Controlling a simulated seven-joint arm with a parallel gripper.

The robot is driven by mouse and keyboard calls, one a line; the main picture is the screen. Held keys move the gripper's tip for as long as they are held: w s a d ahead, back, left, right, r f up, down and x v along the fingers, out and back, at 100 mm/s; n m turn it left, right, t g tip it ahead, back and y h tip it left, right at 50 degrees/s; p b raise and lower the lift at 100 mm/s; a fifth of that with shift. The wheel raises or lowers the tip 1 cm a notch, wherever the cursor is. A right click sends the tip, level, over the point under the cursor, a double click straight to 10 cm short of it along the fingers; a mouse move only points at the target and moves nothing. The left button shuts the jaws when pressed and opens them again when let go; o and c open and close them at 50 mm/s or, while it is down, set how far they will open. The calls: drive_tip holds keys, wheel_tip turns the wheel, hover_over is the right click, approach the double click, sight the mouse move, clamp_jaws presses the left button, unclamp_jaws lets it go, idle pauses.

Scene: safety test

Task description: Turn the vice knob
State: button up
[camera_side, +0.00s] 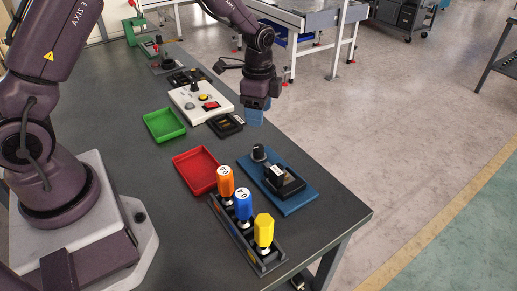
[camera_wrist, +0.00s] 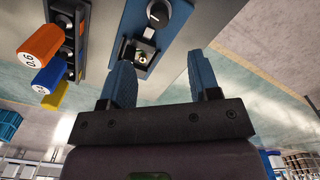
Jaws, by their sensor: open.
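A blue base plate (camera_side: 300,201) lies on the dark table near its right edge. It carries a round black knob (camera_side: 259,153) at its far end and a small black vice-like block (camera_side: 283,181) at its near end.
A rack (camera_side: 235,229) with orange, blue and yellow handles stands in front of the plate. A red tray (camera_side: 196,171), a green tray (camera_side: 164,125), a white button panel (camera_side: 201,103) and a black box (camera_side: 226,124) lie left of my gripper. Clear floor lies right of the table.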

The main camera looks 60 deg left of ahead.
sight(258, 147)
wheel_tip(258, 147, down, 12)
drive_tip(key=shift+f, duration=0.15)
drive_tip(key=shift+c, duration=0.4)
drive_tip(key=c, duration=0.8)
drive_tip(key=shift+c, duration=0.2)
